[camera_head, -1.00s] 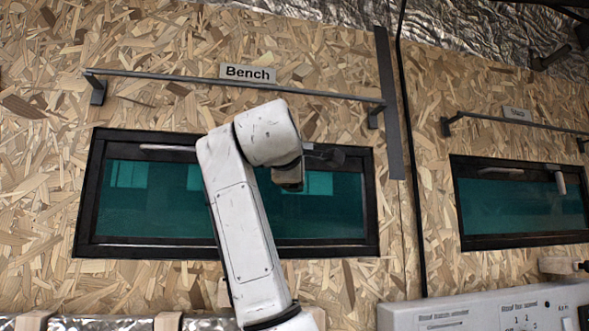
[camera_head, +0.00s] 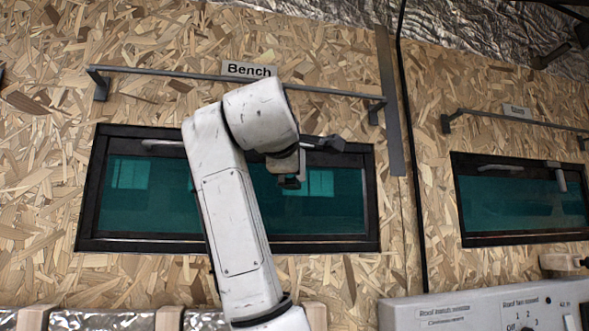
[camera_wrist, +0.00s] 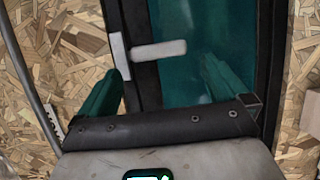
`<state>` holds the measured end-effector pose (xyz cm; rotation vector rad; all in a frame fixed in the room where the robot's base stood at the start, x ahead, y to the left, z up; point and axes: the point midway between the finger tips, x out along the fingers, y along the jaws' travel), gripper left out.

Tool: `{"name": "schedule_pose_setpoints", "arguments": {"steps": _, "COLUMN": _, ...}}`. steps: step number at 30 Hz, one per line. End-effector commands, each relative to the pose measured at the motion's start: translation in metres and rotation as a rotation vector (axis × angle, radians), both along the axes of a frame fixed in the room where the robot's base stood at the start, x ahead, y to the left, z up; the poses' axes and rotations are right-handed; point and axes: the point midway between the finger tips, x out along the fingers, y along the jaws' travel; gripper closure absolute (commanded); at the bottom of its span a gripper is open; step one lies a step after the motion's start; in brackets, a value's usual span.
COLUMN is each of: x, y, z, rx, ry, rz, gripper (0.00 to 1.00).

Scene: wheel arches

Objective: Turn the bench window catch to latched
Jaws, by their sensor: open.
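The bench window (camera_head: 120,240) is a dark-framed teal pane under the "Bench" label. One light grey catch (camera_head: 163,145) lies along the left of its top frame edge. Another pale catch bar (camera_wrist: 158,50) shows in the wrist view, standing square to the frame and reaching over the glass from a light mount. My arm seems to hide this one in the head view. My gripper (camera_head: 288,178) is in front of the upper right part of the window. In the wrist view its teal fingers (camera_wrist: 161,68) are wide apart and empty, with the bar beyond and between them; no contact shows.
A grey rail (camera_head: 210,78) runs above the window on brackets, and a rod also crosses the left of the wrist view. A second window (camera_head: 520,240) with two catches is to the right. A pale control box (camera_head: 450,312) is below right.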

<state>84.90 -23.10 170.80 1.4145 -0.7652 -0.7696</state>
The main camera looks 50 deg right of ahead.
Motion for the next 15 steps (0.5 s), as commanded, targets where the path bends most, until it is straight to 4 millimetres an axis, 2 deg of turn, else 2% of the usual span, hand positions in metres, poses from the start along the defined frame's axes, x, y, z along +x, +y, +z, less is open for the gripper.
{"name": "schedule_pose_setpoints", "arguments": {"steps": 3, "x": -0.013, "y": 0.021, "z": -0.003, "rx": -0.001, "ry": -0.003, "rz": 0.004, "gripper": 0.0}}
{"name": "schedule_pose_setpoints", "arguments": {"steps": 9, "x": -0.03, "y": 0.047, "z": -0.002, "rx": -0.001, "ry": -0.001, "rz": 0.003, "gripper": 0.0}}
{"name": "schedule_pose_setpoints", "arguments": {"steps": 15, "x": -0.037, "y": 0.057, "z": -0.001, "rx": 0.0, "ry": 0.001, "rz": 0.002, "gripper": 0.0}}
